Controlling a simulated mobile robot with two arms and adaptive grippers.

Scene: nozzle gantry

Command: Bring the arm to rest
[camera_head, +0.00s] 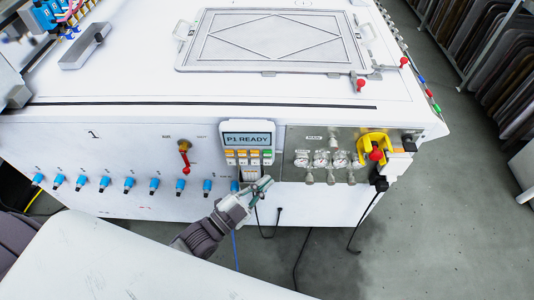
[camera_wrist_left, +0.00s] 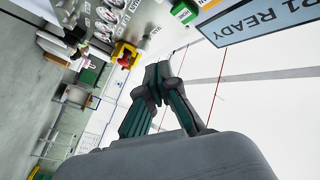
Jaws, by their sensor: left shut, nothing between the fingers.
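My left gripper (camera_head: 262,186) is in front of the white machine's front face, just below the control box (camera_head: 248,142) whose screen reads P1 READY. Its fingers are shut with nothing between them. In the left wrist view the closed fingers of the gripper (camera_wrist_left: 158,75) point up the picture, and the tilted P1 READY screen (camera_wrist_left: 250,20) is at the upper right. In the head view the fingertips overlap the lower part of the control box; I cannot tell whether they touch it. My right gripper is not in view.
Right of the box is a gauge panel (camera_head: 298,140) with a yellow and red switch (camera_head: 375,152). A red-handled valve (camera_head: 184,158) and a row of blue fittings (camera_head: 104,184) are to the left. Cables hang below the machine. Grey floor (camera_head: 440,220) is open at the right.

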